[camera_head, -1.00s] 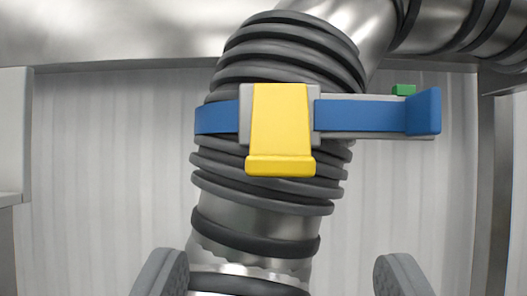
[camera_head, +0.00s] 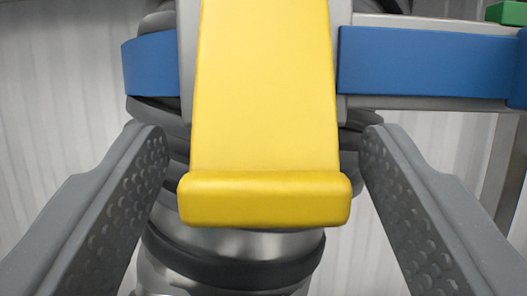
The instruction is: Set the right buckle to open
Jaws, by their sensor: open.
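The buckle is a yellow lever (camera_head: 264,100) with a thick lip (camera_head: 264,199) along its lower edge, lying over a grey base plate (camera_head: 187,60). It fills the middle of the view, and its top runs out of the frame. A blue strap (camera_head: 430,62) runs from it to both sides. My gripper (camera_head: 262,140) is open, with one finger on each side of the lever's lower part. A gap shows between each finger and the lip, and nothing is held.
A ribbed dark and silver arm or hose (camera_head: 235,262) stands behind the buckle and strap. A green block (camera_head: 507,13) sits at the upper right above the strap. A grey post (camera_head: 510,170) and a pale ribbed wall (camera_head: 60,110) are behind.

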